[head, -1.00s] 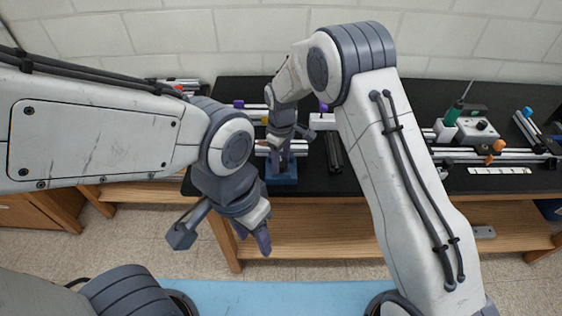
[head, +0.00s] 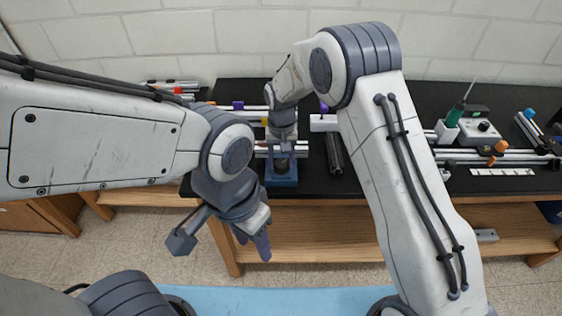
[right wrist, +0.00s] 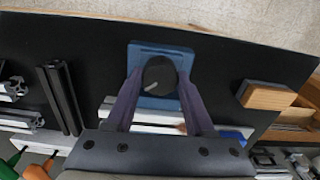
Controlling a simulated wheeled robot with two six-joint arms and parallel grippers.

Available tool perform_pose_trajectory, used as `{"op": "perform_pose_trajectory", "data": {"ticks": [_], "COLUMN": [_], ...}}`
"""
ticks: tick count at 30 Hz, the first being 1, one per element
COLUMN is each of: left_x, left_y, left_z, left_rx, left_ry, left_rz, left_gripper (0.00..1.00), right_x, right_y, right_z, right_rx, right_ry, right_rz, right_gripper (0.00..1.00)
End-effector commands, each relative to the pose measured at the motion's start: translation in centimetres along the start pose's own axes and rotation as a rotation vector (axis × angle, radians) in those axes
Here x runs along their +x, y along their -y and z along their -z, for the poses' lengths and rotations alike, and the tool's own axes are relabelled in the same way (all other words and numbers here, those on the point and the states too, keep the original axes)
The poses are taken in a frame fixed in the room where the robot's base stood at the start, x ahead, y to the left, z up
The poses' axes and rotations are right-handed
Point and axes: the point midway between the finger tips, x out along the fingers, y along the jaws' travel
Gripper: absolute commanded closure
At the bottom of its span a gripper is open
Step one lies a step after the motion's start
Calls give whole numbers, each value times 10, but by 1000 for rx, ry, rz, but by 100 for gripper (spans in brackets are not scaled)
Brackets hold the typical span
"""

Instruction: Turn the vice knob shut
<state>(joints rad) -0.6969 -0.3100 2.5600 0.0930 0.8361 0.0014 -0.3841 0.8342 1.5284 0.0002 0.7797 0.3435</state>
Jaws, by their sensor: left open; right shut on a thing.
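The blue vice (head: 282,181) sits at the front edge of the black bench, and it also shows in the right wrist view (right wrist: 142,57). Its round black knob (right wrist: 160,75) has a pale pointer line that slants toward the lower left. My right gripper (right wrist: 160,82) is shut on the knob, with one finger on each side. In the head view my right gripper (head: 281,158) is over the vice and hides most of the knob. My left gripper (head: 222,246) is open and empty, in front of the bench and below its top.
Pale aluminium extrusions (head: 290,149) lie beside the vice, and a dark extrusion (head: 334,153) is to its right. A green-handled screwdriver (head: 457,112) and a grey box with a black dial (head: 481,134) are farther right. A wooden shelf (head: 330,230) is below the bench top.

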Motion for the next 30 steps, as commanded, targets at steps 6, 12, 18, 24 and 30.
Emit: {"op": "perform_pose_trajectory", "data": {"ticks": [6, 12, 18, 24, 30], "left_x": [2, 4, 6, 7, 7], "left_y": [0, 0, 0, 0, 0], "left_z": [0, 0, 0, 0, 0], "left_rx": [0, 0, 0, 0, 0], "left_ry": [0, 0, 0, 0, 0], "left_rz": [0, 0, 0, 0, 0], "left_gripper": [50, 50, 50, 50, 50], "right_x": [-2, -2, -2, -2, -2], "right_y": [0, 0, 0, 0, 0], "right_z": [2, 2, 2, 2, 2], "right_rx": [206, 396, 585, 759, 899], "right_ry": [-5, -5, -5, -5, -5], "right_rz": [2, 2, 3, 3, 3], "right_gripper": [100, 100, 100, 100, 100]}}
